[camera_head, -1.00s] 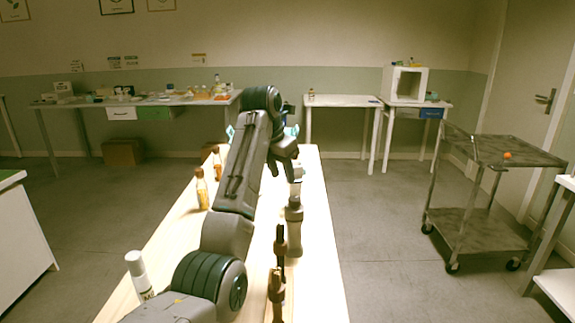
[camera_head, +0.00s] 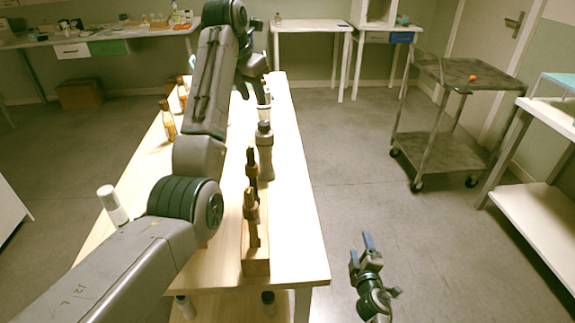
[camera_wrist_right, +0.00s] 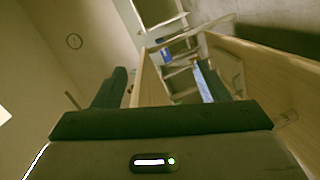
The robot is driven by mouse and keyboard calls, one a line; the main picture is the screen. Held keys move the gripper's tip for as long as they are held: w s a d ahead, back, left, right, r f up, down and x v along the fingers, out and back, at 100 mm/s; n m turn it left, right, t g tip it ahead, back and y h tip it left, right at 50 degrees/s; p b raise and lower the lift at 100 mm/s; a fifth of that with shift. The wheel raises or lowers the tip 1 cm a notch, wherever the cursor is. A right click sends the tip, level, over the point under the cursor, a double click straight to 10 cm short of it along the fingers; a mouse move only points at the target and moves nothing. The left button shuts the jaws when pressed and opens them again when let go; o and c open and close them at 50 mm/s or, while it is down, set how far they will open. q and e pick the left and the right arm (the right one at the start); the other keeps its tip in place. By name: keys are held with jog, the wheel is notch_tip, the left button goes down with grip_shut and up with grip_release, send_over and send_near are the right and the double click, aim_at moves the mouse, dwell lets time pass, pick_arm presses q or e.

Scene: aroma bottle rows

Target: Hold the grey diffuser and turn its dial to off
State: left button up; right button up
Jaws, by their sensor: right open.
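A grey bottle-shaped thing (camera_head: 265,155) stands upright near the right edge of the long wooden table (camera_head: 295,215) in the head view. It may be the grey diffuser; I cannot make out a dial. My left arm reaches over the table, and my left gripper (camera_head: 254,78) is at its far end, beyond the grey thing. Its fingers are mostly hidden by the arm, so its opening is unclear. My right gripper (camera_head: 361,252) is open and empty, off the table's right side over the floor. Its two fingers also show apart in the right wrist view (camera_wrist_right: 160,88).
A wooden stand (camera_head: 256,262) with upright brown pieces is at the table's near right. Amber bottles (camera_head: 168,122) and a white-capped bottle (camera_head: 112,206) stand on the left side. A grey cart (camera_head: 465,78) and white shelf (camera_head: 535,215) are at right, with clear floor between.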

aim_at(270, 159)
jog(key=w+a+r+n+y, duration=0.3)
jog(key=a+r+n, duration=0.2)
jog(key=r+n, duration=0.2)
jog(key=w+a+r+n+y, duration=0.4)
jog(key=a+r+n, duration=0.1)
jog(key=r+n, duration=0.2)
jog(key=w+a+r+n+y, duration=0.4)
jog(key=a+r+n, duration=0.1)
jog(key=r+n, duration=0.2)
jog(key=shift+w+a+r, duration=0.2)
jog(key=shift+r, duration=0.5)
jog(key=a+r+n+g, duration=0.2)
jog(key=a+n+g, duration=0.3)
jog(key=n, duration=0.4)
jog(key=shift+t+h, duration=0.4)
jog(key=x, duration=1)
jog(key=shift+a, duration=0.5)
jog(key=shift+s, duration=0.1)
jog(key=c, duration=1.2)
